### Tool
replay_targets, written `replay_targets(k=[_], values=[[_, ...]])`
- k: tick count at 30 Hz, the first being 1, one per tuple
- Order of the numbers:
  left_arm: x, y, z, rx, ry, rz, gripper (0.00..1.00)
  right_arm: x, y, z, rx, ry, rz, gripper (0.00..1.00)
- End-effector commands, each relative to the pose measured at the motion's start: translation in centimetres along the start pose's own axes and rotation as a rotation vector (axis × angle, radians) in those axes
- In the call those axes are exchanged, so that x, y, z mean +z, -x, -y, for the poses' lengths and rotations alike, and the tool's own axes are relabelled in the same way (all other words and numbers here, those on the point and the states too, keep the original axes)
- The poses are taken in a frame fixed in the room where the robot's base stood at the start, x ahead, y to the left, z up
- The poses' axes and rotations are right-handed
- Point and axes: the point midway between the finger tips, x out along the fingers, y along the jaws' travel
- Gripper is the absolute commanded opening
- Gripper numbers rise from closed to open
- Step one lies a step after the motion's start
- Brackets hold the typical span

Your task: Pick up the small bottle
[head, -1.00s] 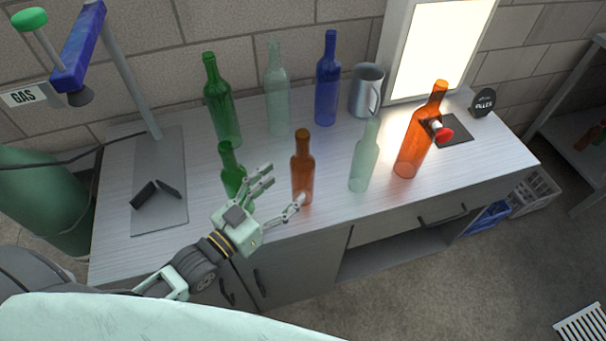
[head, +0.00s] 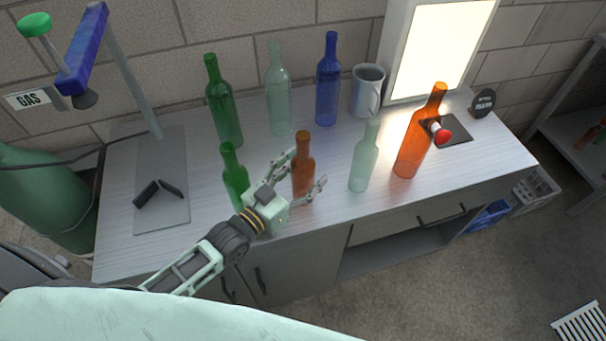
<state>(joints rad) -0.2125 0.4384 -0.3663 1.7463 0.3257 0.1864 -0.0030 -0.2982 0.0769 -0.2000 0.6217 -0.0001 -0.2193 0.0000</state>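Three shorter bottles stand upright near the front of the bench: a green one (head: 234,177), an amber one (head: 303,166) and a pale clear one (head: 363,160). My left gripper (head: 307,170) is open, with its fingers on either side of the lower body of the short amber bottle. One finger is to its left and the other to its front right; I cannot tell whether they touch it. The arm passes in front of the short green bottle's base. My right gripper is not in view.
Taller green (head: 223,105), clear (head: 279,95) and blue (head: 327,85) bottles stand at the back beside a metal mug (head: 366,90). A bright light panel (head: 432,50) is behind. Bench space is free between bottles.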

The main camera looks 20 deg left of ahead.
Motion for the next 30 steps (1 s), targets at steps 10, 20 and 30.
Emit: replay_targets(k=[10, 20, 30], values=[[-0.01, 0.04, 0.01, 0.0, 0.0, 0.0, 0.41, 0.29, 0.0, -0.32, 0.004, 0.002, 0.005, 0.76], [-0.02, 0.05, 0.01, 0.0, 0.0, 0.0, 0.12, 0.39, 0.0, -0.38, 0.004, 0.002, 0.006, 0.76], [-0.3, 0.01, 0.02, 0.0, 0.0, -0.004, 0.07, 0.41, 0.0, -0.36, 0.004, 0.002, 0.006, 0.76]])
